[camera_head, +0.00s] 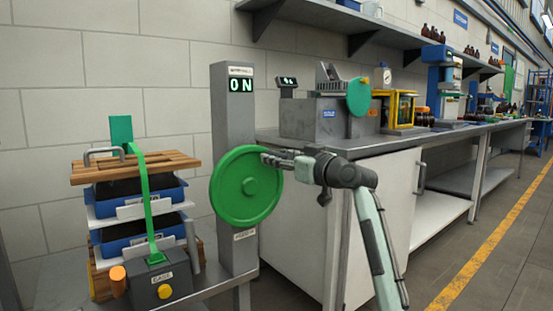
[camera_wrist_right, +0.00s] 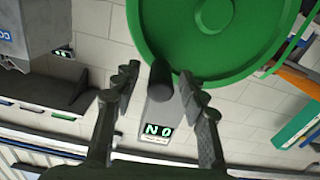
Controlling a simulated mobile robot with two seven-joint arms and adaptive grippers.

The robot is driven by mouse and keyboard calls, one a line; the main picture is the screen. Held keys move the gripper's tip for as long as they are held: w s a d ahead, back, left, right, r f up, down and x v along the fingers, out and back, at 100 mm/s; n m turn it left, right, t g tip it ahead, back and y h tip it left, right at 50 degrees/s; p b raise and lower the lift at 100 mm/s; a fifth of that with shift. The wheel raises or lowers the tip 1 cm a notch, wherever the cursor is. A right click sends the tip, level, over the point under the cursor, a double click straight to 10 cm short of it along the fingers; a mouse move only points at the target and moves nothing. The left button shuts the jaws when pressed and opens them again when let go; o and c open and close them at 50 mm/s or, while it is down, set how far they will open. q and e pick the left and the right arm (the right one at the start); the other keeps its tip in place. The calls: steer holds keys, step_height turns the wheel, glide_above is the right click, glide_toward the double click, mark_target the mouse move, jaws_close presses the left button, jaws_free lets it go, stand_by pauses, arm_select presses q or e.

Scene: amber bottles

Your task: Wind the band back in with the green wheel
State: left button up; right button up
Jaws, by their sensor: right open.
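The green wheel (camera_head: 246,188) stands upright on the side of a grey post; it also fills the top of the right wrist view (camera_wrist_right: 210,30). A dark round handle (camera_wrist_right: 160,82) sticks out from the wheel. My right gripper (camera_head: 268,158) is at the wheel's upper right rim, open, with its fingers (camera_wrist_right: 159,76) on either side of the handle; I cannot tell if they touch it. The green band (camera_head: 146,200) runs taut from over a wooden board (camera_head: 165,165) down to a grey box (camera_head: 163,285) marked EASE. My left gripper is not in view.
The grey post (camera_head: 235,130) has a lit display reading ON. Blue trays (camera_head: 140,232) are stacked under the board. A grey bench (camera_head: 370,142) with machines stands just right of the wheel. The floor on the right is clear.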

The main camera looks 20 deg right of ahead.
steer(key=shift+w+a, duration=0.25)
steer(key=shift+w, duration=0.3)
steer(key=shift+c, duration=0.2)
jaws_close()
